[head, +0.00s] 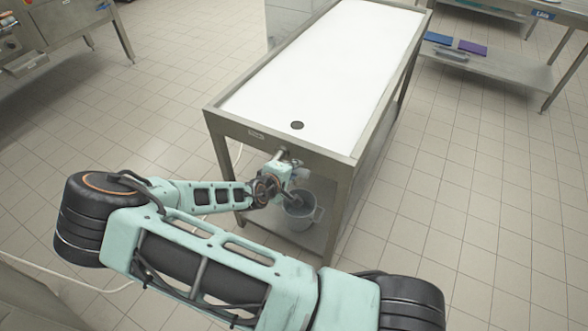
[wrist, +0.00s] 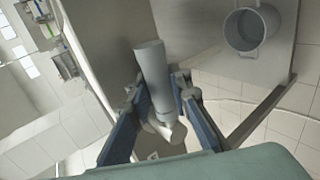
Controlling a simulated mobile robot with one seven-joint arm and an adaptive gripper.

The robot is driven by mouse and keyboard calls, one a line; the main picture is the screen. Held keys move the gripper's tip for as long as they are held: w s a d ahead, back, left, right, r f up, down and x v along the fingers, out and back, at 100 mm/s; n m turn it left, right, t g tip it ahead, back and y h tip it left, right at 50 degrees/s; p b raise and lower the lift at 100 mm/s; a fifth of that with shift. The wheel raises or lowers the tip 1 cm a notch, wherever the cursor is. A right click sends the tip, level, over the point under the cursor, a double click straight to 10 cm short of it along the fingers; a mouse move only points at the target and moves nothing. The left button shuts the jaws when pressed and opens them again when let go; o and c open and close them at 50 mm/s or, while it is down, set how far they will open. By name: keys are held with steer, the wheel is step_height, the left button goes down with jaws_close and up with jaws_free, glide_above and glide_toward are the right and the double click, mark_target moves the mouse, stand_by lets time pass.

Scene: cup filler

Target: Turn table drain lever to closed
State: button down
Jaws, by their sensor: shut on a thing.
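The steel table (head: 235,128) has a white top with a dark round drain hole (head: 297,125) near its near end. My gripper (head: 287,163) is at the near end of the table, just below its edge. In the wrist view, the two blue-grey fingers of my gripper (wrist: 161,92) are closed around a pale grey cylindrical part that looks like the drain lever (wrist: 151,65). A whitish piece shows at its lower end, between the fingers. The lever is mostly hidden by my gripper in the head view, and I cannot tell its exact angle.
A grey bucket (head: 300,212) stands on the table's lower shelf, beneath my gripper; it also shows in the wrist view (wrist: 243,30). A steel bench (head: 30,55) is at the far left. Another shelf (head: 490,68) with coloured items is at the right. The tiled floor between is clear.

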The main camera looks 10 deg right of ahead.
steer(key=c, duration=1.8)
jaws_free()
steer(key=shift+o, duration=0.2)
steer(key=shift+a+r, duration=0.1)
steer(key=v, duration=1.1)
steer(key=shift+s+r, duration=0.25)
steer(key=shift+s, duration=0.1)
steer(key=shift+a, duration=0.1)
